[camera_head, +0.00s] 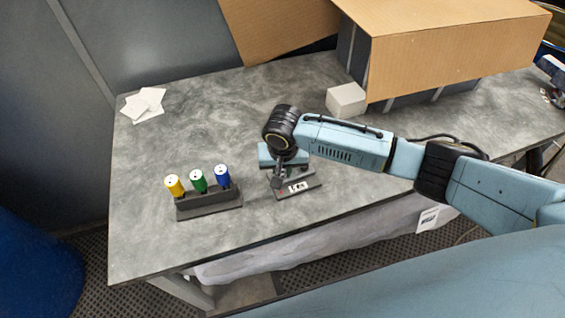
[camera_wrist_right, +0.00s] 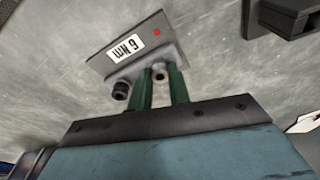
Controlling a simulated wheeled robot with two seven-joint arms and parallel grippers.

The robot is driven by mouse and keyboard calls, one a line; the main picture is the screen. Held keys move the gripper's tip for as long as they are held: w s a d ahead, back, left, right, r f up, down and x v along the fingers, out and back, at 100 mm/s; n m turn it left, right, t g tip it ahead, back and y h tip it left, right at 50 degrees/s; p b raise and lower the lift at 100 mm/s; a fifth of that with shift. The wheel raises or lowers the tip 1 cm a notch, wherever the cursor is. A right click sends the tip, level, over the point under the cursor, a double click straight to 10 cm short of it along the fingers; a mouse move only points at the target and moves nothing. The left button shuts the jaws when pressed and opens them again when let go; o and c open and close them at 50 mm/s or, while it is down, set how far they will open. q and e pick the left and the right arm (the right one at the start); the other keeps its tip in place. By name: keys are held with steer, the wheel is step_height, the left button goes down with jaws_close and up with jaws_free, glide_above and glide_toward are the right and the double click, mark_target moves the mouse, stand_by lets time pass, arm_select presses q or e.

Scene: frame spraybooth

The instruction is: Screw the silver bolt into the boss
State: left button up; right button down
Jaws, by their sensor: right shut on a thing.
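A black bolt (camera_wrist_right: 121,90) stands beside the fingers. The boss and the bolt's lower end are hidden, so I cannot tell how deep it sits. In the head view my right gripper (camera_head: 279,180) hides part of the plate. My left gripper is not in view.
A dark rack (camera_head: 209,206) holds yellow (camera_head: 174,186), green (camera_head: 198,181) and blue (camera_head: 222,177) cylinders left of the plate. A pale block (camera_head: 346,99) and a large cardboard box (camera_head: 450,55) are behind my arm. White papers (camera_head: 143,105) lie back left. The table's middle left is clear.

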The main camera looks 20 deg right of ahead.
steer(key=shift+r+m+p, duration=0.15)
steer(key=shift+m+p, duration=0.5)
steer(key=shift+m, duration=0.35)
steer(key=m+p, duration=0.2)
steer(key=p, duration=0.1)
steer(key=shift+a+m+h, duration=0.1)
steer(key=shift+m+h, duration=0.2)
steer(key=shift+m+g+p, duration=0.3)
steer(key=shift+m+p, duration=0.35)
steer(key=shift+m, duration=0.15)
